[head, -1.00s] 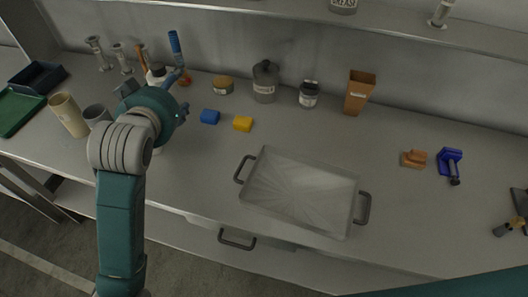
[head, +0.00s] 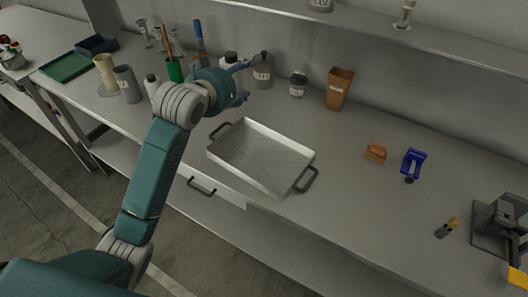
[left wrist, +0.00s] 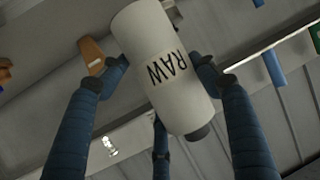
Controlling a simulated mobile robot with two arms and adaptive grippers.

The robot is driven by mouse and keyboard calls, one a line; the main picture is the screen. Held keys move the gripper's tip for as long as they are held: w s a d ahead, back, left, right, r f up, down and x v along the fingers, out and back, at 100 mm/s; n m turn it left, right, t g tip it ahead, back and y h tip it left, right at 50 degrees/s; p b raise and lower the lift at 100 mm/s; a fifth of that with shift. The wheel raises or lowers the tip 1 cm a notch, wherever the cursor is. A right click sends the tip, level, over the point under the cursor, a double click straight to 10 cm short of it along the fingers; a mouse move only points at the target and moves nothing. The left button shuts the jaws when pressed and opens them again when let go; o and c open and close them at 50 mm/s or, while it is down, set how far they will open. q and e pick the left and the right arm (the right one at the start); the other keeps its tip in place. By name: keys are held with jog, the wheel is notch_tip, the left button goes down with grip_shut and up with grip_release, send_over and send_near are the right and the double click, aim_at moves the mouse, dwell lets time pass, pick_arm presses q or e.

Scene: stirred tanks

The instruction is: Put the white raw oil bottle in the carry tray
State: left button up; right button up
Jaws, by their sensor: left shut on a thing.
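The white raw oil bottle (left wrist: 165,68), with the word RAW on it and a dark cap, lies between the fingers of my left gripper (left wrist: 158,76) in the left wrist view. The gripper is shut on it. In the head view my left gripper (head: 243,82) is over the bench, behind and above the carry tray. The bottle's white top and dark cap (head: 231,59) show beside it; its lower part is hidden. The carry tray (head: 246,178) is a shallow metal tray with dark handles at both ends, and it is empty. My right gripper is not in view.
A grey canister (head: 263,72), a small dark-lidded jar (head: 297,86) and a brown container (head: 339,90) stand behind the tray. Another pale bottle (head: 152,87) and cups stand left. An orange block (head: 375,152) and a blue tool (head: 412,163) lie right, with bare bench between.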

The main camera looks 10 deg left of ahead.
pick_arm(q)
jog(key=f, duration=0.5)
jog(key=f+p, duration=0.1)
jog(key=f, duration=0.1)
jog(key=shift+w+a+f, duration=0.15)
jog(key=shift+a+f, duration=0.05)
jog(key=shift+a, duration=0.15)
jog(key=f+p, duration=0.1)
jog(key=f, duration=1)
jog(key=shift+d, duration=0.2)
jog(key=shift+f, duration=0.3)
jog(key=o, duration=1.5)
jog(key=shift+c, duration=0.2)
jog(key=shift+o, duration=0.2)
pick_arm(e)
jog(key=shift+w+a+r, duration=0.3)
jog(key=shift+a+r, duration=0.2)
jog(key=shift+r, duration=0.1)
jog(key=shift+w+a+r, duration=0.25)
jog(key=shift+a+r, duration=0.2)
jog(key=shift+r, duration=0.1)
pick_arm(q)
jog(key=shift+r, duration=0.1)
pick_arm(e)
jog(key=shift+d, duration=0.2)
